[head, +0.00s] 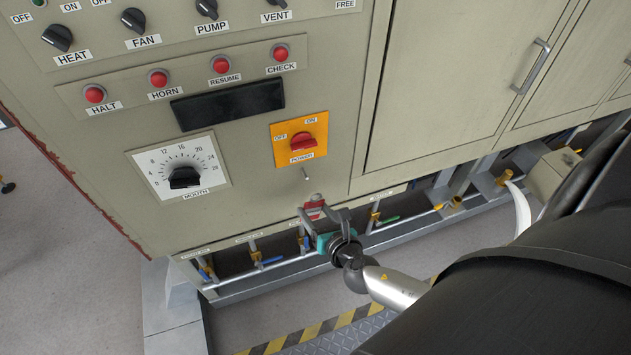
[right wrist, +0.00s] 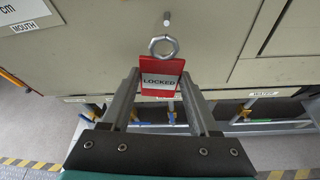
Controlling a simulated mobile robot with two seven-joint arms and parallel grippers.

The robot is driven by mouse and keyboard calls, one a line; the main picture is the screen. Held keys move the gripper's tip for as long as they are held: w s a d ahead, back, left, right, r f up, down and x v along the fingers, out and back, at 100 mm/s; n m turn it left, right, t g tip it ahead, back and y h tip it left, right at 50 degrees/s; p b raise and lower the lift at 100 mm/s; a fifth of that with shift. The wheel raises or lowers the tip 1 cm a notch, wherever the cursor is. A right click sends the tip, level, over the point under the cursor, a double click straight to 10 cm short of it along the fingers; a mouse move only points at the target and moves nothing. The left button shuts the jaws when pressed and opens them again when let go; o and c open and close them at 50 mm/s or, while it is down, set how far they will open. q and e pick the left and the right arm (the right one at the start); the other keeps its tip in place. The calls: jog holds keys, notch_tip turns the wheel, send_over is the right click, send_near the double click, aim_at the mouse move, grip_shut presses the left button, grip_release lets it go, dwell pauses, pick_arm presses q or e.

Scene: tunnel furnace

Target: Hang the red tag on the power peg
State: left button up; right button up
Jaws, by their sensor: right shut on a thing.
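The red tag (right wrist: 161,80) has a white LOCKED label and a metal ring (right wrist: 163,46) at its top. My right gripper (right wrist: 160,98) is shut on the tag, with the ring standing clear above the fingertips. In the right wrist view, the power peg (right wrist: 167,18), a short metal pin, sticks out of the panel above the ring and appears apart from it. In the head view the peg (head: 306,174) is just below the orange power switch plate (head: 315,137). The tag (head: 314,207) shows below the peg, partly hidden by my right gripper (head: 324,219). My left gripper is not in view.
A cabinet door (head: 450,80) is to the right. Pipes and small valves (head: 258,258) run below the panel. Open space lies before the panel.

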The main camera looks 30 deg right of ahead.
jog(key=shift+w+d, duration=0.15)
jog(key=shift+w, duration=0.5)
jog(key=shift+w+d+f, duration=0.1)
jog(key=shift+w+d, duration=0.05)
jog(key=shift+w, duration=0.5)
jog(key=shift+w+d+f, duration=0.1)
jog(key=shift+w+d, duration=0.05)
jog(key=shift+w, duration=0.45)
jog(key=shift+w+d+f+b, duration=0.15)
jog(key=shift+w+d, duration=0.1)
jog(key=shift+w, duration=0.75)
jog(key=shift+w+d+r+b, duration=0.1)
jog(key=shift+w+d+b, duration=0.1)
jog(key=shift+w, duration=0.75)
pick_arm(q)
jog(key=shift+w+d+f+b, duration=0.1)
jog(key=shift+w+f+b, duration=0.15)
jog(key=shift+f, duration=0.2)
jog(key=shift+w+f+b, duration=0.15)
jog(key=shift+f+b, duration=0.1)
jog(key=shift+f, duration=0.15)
pick_arm(e)
jog(key=shift+w+d+f, duration=0.15)
jog(key=shift+w+f, duration=0.4)
jog(key=o, duration=1.4)
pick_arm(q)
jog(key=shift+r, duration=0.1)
pick_arm(e)
jog(key=shift+s, duration=0.1)
